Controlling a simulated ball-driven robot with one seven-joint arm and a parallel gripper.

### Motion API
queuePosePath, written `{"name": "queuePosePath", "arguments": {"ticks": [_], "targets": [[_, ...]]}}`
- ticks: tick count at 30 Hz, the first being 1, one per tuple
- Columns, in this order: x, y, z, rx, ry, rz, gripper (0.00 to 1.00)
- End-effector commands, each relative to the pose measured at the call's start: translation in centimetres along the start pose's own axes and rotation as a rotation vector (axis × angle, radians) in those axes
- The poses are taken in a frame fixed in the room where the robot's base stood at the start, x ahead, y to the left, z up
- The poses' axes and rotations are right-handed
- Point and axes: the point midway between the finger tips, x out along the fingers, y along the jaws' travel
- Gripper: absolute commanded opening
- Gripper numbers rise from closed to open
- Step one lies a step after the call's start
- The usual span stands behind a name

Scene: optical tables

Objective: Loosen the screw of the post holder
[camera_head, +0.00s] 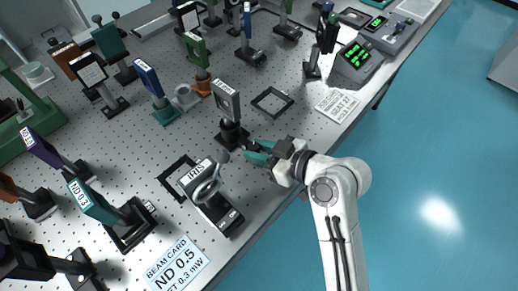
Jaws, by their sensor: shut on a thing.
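A dark post holder (232,136) stands upright near the front edge of the table, carrying a grey framed optic (227,100) on its post. My gripper (251,151) reaches in from the right, with its teal fingers low beside the holder. The fingers are shut on the holder's small screw, which they mostly hide. My arm comes from the lower right, over the table edge.
The IRIS mount (204,186) stands close by at the lower left. A labelled card (338,105) and a meter with green digits (358,59) are to the right. Other mounts crowd the left.

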Motion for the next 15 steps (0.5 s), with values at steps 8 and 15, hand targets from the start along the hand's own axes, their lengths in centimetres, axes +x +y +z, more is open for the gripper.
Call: {"name": "queuePosePath", "arguments": {"ticks": [8, 15], "targets": [[-0.02, -0.17, 0.01, 0.035, -0.007, 0.078, 0.00], [-0.02, -0.19, 0.04, 0.054, -0.001, 0.131, 0.00]]}}
